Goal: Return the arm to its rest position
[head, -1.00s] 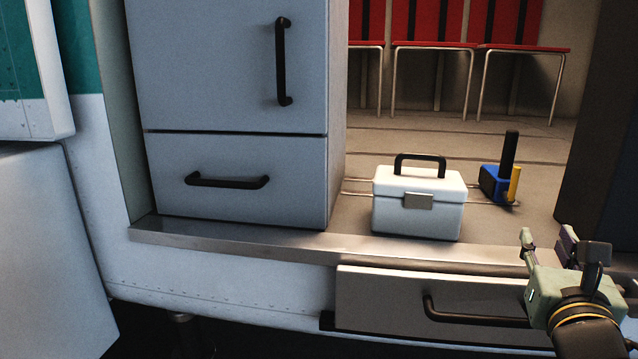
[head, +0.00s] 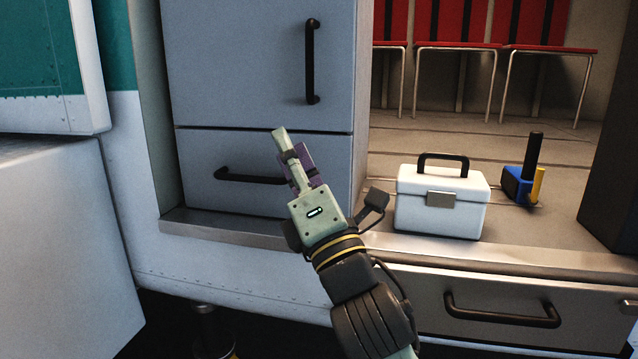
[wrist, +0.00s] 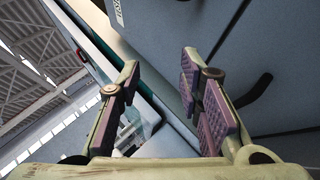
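My gripper (head: 287,147) is raised in front of the lower drawer of the grey cabinet (head: 262,60) in the head view, pointing up and slightly left. In the wrist view my gripper (wrist: 165,95) has its two fingers with purple pads spread apart, with nothing between them. The cabinet (wrist: 270,60) fills the right of the wrist view. My arm partly hides the lower drawer and its black handle (head: 250,176). I cannot tell whether the fingers touch the cabinet.
A white case (head: 440,205) with a black handle stands on the floor ledge, right of my arm. A blue and yellow tool (head: 523,185) stands behind it. A lower drawer (head: 510,295) sits below the ledge. A grey block (head: 60,240) is at left. Red chairs (head: 545,25) are at the back.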

